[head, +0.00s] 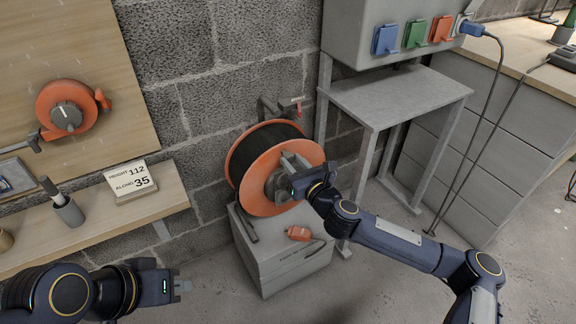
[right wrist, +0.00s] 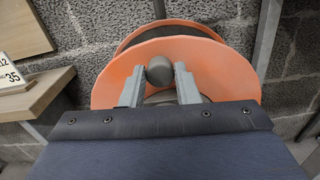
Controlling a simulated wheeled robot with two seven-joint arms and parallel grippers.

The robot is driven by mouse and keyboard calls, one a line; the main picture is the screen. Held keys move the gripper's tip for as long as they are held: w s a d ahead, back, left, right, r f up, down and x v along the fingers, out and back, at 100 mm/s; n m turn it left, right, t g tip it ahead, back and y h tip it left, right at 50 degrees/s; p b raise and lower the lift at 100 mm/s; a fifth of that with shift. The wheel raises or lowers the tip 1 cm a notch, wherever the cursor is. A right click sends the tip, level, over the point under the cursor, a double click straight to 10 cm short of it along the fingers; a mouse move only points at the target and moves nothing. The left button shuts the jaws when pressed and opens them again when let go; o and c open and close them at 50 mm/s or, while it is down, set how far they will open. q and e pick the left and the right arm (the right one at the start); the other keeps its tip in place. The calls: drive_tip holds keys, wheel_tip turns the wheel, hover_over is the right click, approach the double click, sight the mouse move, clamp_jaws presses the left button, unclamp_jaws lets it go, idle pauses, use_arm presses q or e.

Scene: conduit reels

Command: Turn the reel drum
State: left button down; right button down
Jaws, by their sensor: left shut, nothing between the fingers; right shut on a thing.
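The reel drum (head: 294,147) has orange flanges with dark cable wound between them. It stands upright above a grey box by the block wall. In the right wrist view its orange flange (right wrist: 220,63) faces me, with a round grey knob (right wrist: 159,70) in front. My right gripper (head: 287,170) is at the drum's face, its two fingers shut on the grey knob, one finger on each side; the fingers also show in the right wrist view (right wrist: 159,80). My left gripper (head: 184,287) is low at the left, shut and empty, away from the drum.
The grey box (head: 275,256) carries an orange plug (head: 299,233). A smaller orange reel (head: 68,108) hangs on a wooden board. A shelf below holds a sign (head: 131,181). A grey stand (head: 395,92) and a socket cabinet (head: 350,28) are right of the drum.

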drive_tip(key=shift+w+d, duration=0.2)
drive_tip(key=shift+d, duration=0.1)
drive_tip(key=c, duration=1.1)
unclamp_jaws()
drive_tip(key=p+v, duration=0.1)
drive_tip(key=v, duration=0.7)
drive_tip(key=shift+p, duration=0.35)
drive_tip(key=shift+a, duration=0.1)
